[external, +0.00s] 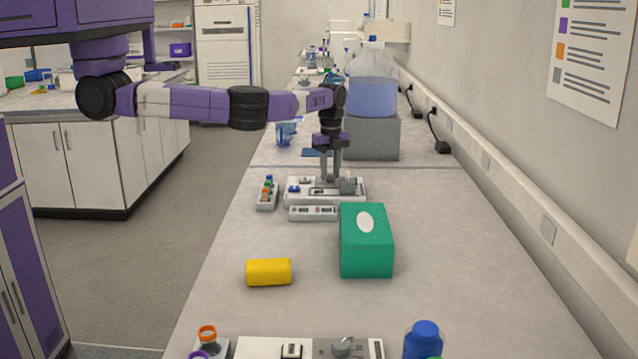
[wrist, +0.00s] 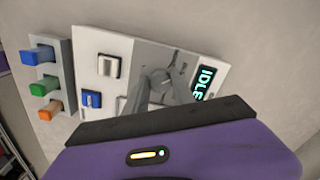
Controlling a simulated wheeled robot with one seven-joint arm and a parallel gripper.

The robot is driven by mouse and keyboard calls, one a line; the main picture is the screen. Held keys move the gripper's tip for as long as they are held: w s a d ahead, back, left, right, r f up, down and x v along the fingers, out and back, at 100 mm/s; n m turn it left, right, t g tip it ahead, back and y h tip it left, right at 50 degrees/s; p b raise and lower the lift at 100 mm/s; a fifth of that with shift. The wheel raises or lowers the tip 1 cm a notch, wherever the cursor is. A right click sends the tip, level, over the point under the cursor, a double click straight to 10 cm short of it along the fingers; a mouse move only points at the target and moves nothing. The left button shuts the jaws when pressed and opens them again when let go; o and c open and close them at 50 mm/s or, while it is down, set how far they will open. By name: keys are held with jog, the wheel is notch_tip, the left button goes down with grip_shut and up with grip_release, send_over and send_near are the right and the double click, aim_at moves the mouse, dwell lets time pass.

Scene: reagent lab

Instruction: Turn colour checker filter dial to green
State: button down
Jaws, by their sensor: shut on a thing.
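The colour checker (external: 294,197) is a pale flat device on the long bench. In the wrist view its white panel (wrist: 120,52) carries a white switch, a blue switch and a dark display (wrist: 204,82) reading "IDLE" in green. My gripper (external: 331,178) points down over it, and its grey fingers also show in the wrist view (wrist: 160,78). It is shut on a small grey dial (wrist: 158,75) on the panel's grey part. The fingers partly hide the dial, and I cannot read its colour setting.
A rack with blue, green and orange-topped pieces (external: 267,193) stands left of the checker. A grey box (external: 372,137) bearing a large blue-filled bottle (external: 372,95) stands behind. Bench is clear at right.

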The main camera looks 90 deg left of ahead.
aim_at(331, 174)
jog(key=m, duration=0.6)
jog(key=shift+w+r+m+p, duration=0.1)
jog(key=shift+m+p, duration=0.2)
jog(key=shift+p, duration=0.1)
jog(key=m+p, duration=0.1)
jog(key=m, duration=0.4)
jog(key=shift+m, duration=0.3)
jog(key=c, duration=1.1)
grip_release()
jog(key=shift+o, duration=0.2)
notch_tip(331, 174, up, 8)
jog(key=shift+f+b, duration=0.15)
jog(key=shift+b, duration=0.5)
